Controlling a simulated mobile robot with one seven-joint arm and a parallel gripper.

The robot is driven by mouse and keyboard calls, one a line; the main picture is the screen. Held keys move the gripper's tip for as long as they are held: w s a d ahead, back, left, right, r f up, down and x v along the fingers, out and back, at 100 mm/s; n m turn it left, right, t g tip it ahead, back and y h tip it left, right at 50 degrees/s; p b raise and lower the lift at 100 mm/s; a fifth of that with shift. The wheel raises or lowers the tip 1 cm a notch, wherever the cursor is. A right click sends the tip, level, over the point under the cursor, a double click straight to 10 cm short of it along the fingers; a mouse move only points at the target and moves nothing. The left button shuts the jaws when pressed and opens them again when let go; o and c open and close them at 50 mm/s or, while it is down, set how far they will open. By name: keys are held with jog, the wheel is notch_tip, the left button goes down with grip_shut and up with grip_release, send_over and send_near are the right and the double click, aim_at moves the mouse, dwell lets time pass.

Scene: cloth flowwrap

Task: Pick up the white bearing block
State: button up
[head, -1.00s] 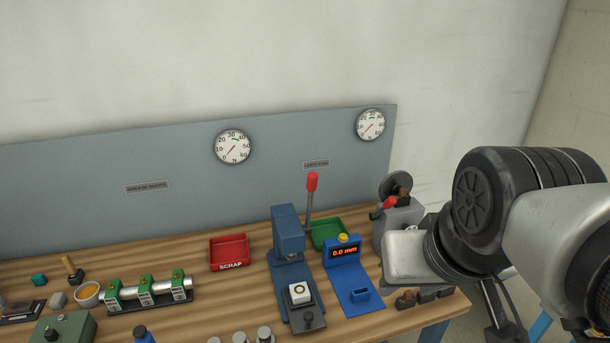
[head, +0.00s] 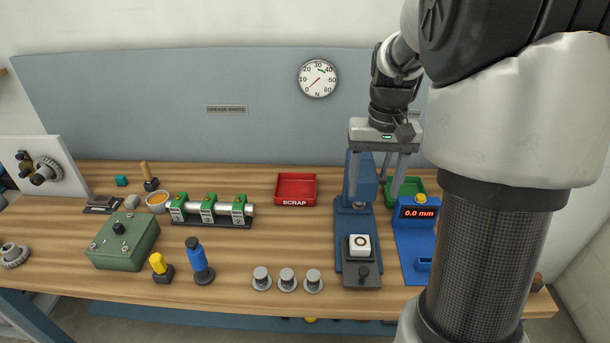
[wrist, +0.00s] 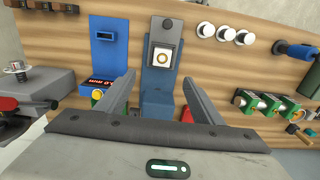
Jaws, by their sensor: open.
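The white bearing block (head: 359,245) is a small white cube with a round brass-coloured ring in its top. It sits on the base of the blue press (head: 340,235), near the press's front end. It also shows in the wrist view (wrist: 162,58), ahead of and between my fingers. My gripper (head: 376,196) is open and empty, pointing down in front of the press's upper part. In the wrist view my gripper (wrist: 163,90) has its two fingers wide apart. The block is apart from both fingers. My arm hides part of the right side in the head view.
A blue gauge (head: 416,240) reading 0.0 mm stands right of the press. A red scrap tray (head: 296,188) and green tray (head: 404,188) lie behind. Several grey round pieces (head: 287,280) stand left of the press. A shaft with green blocks (head: 208,208) lies further left.

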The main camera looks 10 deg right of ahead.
jog(key=b, duration=0.1)
send_over(360, 241)
jog(key=f, duration=1.1)
jog(key=shift+s+d+f, duration=0.25)
jog(key=shift+d+f, duration=0.05)
jog(key=shift+f, duration=0.05)
jog(key=shift+w+a+f+b, duration=0.1)
jog(key=shift+a+f+b, duration=0.1)
jog(key=shift+f, duration=1.35)
jog(key=shift+w+a+f+b, duration=0.1)
jog(key=shift+f+b, duration=0.1)
jog(key=shift+f, duration=1.35)
jog(key=c, duration=1.3)
